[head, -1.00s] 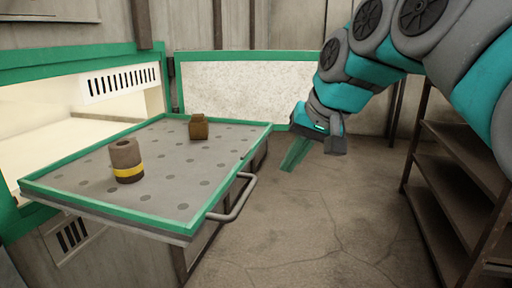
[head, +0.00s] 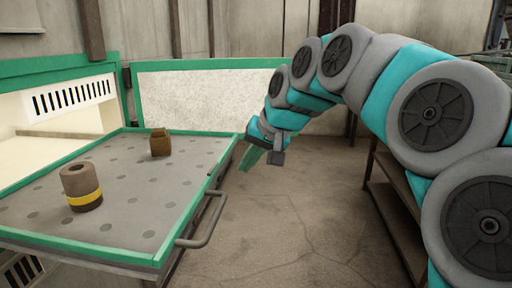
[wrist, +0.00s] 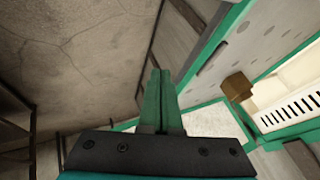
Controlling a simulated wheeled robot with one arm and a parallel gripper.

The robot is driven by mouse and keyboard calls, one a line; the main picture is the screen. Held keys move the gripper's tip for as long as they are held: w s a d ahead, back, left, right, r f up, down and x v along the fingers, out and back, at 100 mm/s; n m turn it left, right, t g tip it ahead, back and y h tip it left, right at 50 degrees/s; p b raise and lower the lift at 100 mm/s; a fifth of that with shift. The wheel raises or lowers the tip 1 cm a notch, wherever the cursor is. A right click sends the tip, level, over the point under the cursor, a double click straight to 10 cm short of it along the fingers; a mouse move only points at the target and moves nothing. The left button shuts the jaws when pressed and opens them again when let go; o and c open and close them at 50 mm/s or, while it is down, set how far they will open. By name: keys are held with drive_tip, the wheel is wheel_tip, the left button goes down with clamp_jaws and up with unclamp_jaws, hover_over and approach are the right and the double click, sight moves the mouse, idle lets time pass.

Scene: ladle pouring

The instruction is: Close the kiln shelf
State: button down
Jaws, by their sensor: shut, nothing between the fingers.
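The kiln shelf (head: 130,215) is a grey perforated tray with a green rim, pulled out of the kiln (head: 60,65) on the left. Its grey bar handle (head: 207,232) sticks out from the near right edge. A cylinder with a yellow band (head: 81,188) and a small brown block-like piece (head: 160,143) stand on the shelf. My gripper (head: 250,157) is shut and empty, just right of the shelf's far right edge and apart from the handle. In the wrist view its green fingers (wrist: 160,100) are together, beside the shelf (wrist: 230,50).
A green-framed white panel (head: 200,95), seemingly the kiln's open door, stands behind the shelf. A brown rack (head: 388,195) is at the right, partly behind my arm. The floor (head: 290,230) between shelf and rack is clear.

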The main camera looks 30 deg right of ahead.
drive_tip(key=w+a, duration=0.2)
drive_tip(key=a, duration=0.1)
drive_tip(key=shift+w+a+f+p, duration=0.2)
drive_tip(key=shift+w+f+p, duration=0.05)
drive_tip(key=shift+w+p, duration=0.15)
drive_tip(key=shift+w, duration=0.1)
